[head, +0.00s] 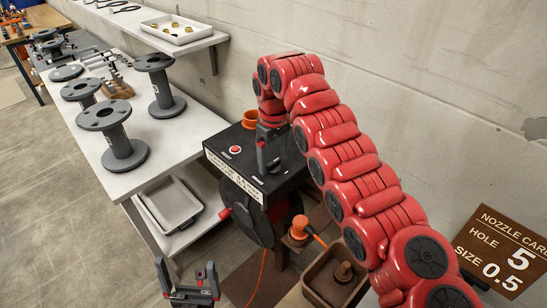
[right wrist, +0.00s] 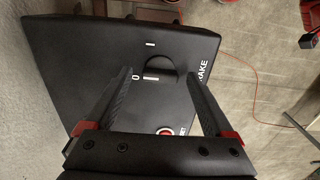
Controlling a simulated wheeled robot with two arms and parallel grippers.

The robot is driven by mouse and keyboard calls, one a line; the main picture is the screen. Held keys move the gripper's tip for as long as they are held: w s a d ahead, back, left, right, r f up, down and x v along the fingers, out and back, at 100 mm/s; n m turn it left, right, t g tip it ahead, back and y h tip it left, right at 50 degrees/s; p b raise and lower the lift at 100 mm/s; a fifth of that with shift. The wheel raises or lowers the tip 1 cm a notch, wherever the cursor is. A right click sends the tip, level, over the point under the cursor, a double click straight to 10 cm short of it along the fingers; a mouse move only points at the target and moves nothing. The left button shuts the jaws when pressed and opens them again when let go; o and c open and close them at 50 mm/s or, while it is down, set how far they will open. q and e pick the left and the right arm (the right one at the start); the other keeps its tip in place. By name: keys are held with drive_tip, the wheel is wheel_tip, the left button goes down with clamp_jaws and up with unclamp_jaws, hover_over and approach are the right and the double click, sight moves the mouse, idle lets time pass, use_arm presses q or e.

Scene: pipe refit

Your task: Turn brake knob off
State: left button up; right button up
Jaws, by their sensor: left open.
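The brake knob (right wrist: 160,68) is a dark round dial on the black control panel (right wrist: 100,50) in the right wrist view. A "0" mark, an "I" mark and part of the word BRAKE show around it. In the head view my right gripper (head: 268,148) is over the black box (head: 225,145) and hides the knob. My left gripper (head: 187,275) is open and empty, low at the bottom.
A red button (right wrist: 165,130) sits near the knob on the panel. An orange ring (head: 250,119) is behind the box. Grey spools (head: 123,150) stand on the white table (head: 135,180) at left.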

sight(273, 161)
drive_tip(key=shift+r, duration=0.5)
wheel_tip(273, 161, up, 5)
drive_tip(key=shift+a+f, duration=0.1)
drive_tip(key=shift+a, duration=0.05)
wheel_tip(273, 161, up, 12)
drive_tip(key=p, duration=1)
drive_tip(key=shift+f+p, duration=0.2)
drive_tip(key=shift+p, duration=0.1)
